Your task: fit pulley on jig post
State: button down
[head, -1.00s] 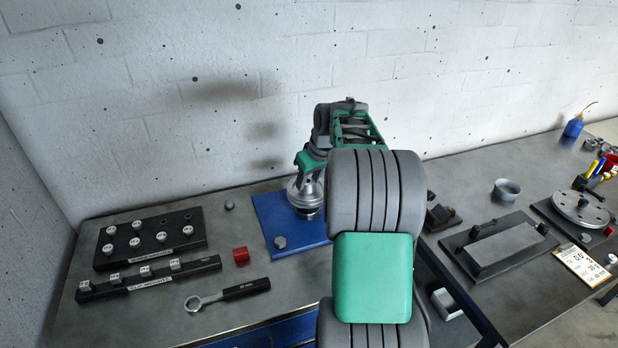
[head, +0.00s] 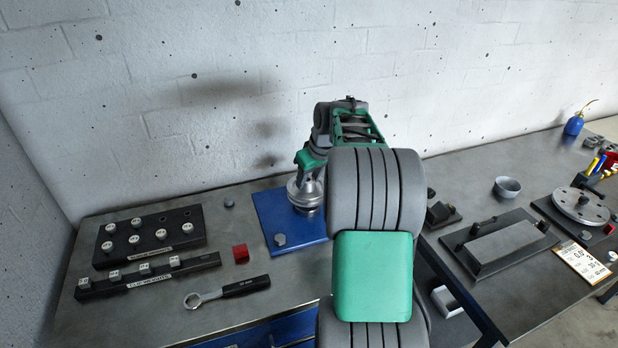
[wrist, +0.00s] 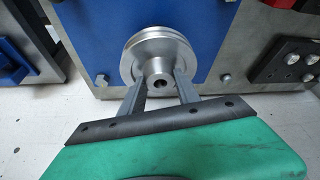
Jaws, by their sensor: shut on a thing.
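The silver grooved pulley (wrist: 160,50) faces me in the wrist view, with a dark bore in its hub. My gripper (wrist: 160,86) is shut on the pulley's hub, one finger on each side. Behind the pulley is the blue jig plate (wrist: 100,25).
The right bench holds a black fixture (head: 500,243) and a grey cup (head: 507,187).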

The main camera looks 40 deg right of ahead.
jog(key=shift+f+b, duration=1.2)
jog(key=shift+f, duration=0.45)
jog(key=c, duration=0.8)
grip_release()
jog(key=shift+s+f, duration=0.1)
jog(key=shift+f, duration=0.05)
jog(key=shift+c, duration=0.6)
jog(key=shift+r+p, duration=2.15)
jog(key=shift+r, duration=0.95)
